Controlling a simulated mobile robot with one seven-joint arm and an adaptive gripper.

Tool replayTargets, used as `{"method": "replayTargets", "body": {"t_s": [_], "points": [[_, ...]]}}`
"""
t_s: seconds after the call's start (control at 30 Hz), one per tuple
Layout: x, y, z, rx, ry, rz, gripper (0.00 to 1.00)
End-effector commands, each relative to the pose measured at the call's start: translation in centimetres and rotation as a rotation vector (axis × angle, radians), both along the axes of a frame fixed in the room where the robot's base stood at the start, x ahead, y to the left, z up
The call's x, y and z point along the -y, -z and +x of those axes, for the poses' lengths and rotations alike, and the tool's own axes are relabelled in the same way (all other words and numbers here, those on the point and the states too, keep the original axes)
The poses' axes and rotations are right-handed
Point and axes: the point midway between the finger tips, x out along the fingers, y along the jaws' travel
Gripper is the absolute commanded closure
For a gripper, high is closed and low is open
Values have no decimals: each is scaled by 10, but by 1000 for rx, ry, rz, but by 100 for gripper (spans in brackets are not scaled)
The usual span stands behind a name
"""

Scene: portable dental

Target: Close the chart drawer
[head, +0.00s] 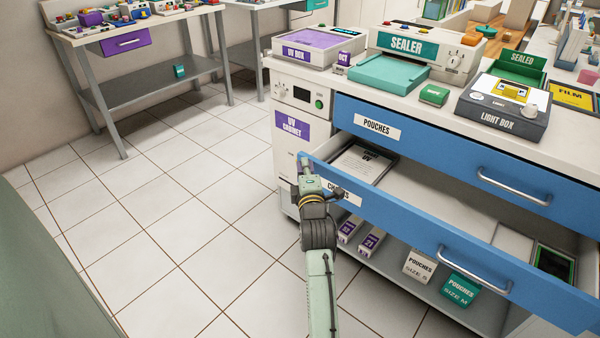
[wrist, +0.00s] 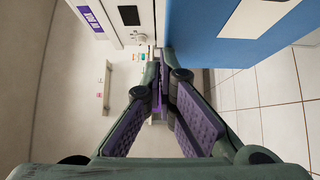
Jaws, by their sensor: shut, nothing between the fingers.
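The chart drawer (head: 415,232) in the head view is pulled out below the upper drawer marked POUCHES. Its blue front has a silver handle (head: 472,270) toward the right and a white label at the left, partly hidden by my arm. Inside lie a dark-framed chart (head: 362,160) and a green-edged frame (head: 555,262) at the right. My gripper (head: 303,162) is shut and empty at the left end of the drawer front. In the wrist view its fingertips (wrist: 160,84) meet beside a blue panel (wrist: 215,35). I cannot tell whether they touch it.
The upper drawer (head: 450,160) is shut, with its own handle. The white UV cabinet (head: 300,125) stands just left of the drawers. Pouch boxes (head: 420,266) sit on the shelf below. The tiled floor (head: 160,240) to the left is clear.

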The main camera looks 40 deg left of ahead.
Motion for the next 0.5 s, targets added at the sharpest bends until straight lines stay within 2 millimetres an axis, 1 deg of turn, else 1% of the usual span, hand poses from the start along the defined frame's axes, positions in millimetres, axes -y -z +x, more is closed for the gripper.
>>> {"method": "replayTargets", "body": {"t_s": [0.03, 0.17, 0.2, 0.4, 0.5], "points": [[2, 3, 12, 4, 5, 1, 100], [3, 5, 40, 4, 6, 0, 100], [4, 5, 50, 5, 7, -1, 100], [5, 5, 92, 3, 5, -2, 100], [6, 5, 110, 3, 4, -2, 100]]}}
